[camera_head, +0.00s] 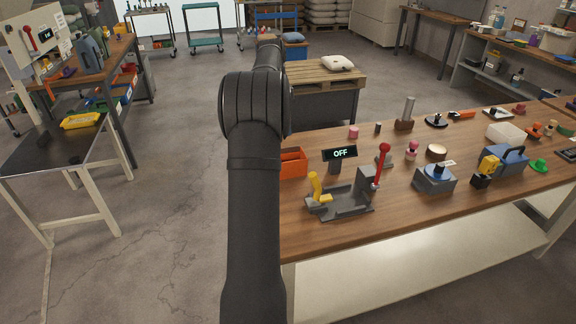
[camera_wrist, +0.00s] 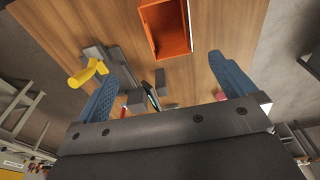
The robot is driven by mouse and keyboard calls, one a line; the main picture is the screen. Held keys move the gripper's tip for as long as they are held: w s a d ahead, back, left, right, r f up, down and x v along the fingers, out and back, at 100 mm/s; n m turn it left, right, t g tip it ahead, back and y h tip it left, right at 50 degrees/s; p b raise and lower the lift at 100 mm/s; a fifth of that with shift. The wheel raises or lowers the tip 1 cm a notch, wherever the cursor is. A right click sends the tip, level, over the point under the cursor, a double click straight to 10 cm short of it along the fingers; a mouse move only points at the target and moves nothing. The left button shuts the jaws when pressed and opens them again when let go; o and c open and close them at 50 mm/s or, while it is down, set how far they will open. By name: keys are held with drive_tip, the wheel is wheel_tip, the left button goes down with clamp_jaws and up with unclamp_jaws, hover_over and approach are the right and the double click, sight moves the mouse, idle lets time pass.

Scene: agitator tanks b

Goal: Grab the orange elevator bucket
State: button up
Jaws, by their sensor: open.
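The orange elevator bucket (camera_head: 293,163) is an open box near the back left edge of the wooden workbench (camera_head: 420,215), partly hidden behind my black arm in the head view. In the wrist view the bucket (camera_wrist: 167,28) shows at the top middle, its open side facing the camera. My gripper (camera_wrist: 172,75) is open and empty, its two blue fingers spread apart. The bucket lies beyond the fingertips, between their lines, and is not touched. The gripper itself is hidden in the head view.
A pink piece (camera_head: 353,131) stands behind. Several other items fill the bench's right side.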

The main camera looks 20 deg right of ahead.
drive_tip(key=shift+w+d+f, duration=0.25)
drive_tip(key=shift+d+f, duration=0.2)
drive_tip(key=shift+f, duration=2.55)
drive_tip(key=shift+w+d+f, duration=0.25)
drive_tip(key=shift+d+f, duration=0.2)
drive_tip(key=shift+f, duration=2.6)
drive_tip(key=shift+w+d+f, duration=0.25)
drive_tip(key=shift+d+f, duration=0.2)
drive_tip(key=shift+f, duration=2.55)
drive_tip(key=c, duration=1.1)
drive_tip(key=shift+r, duration=0.1)
drive_tip(key=shift+c, duration=0.2)
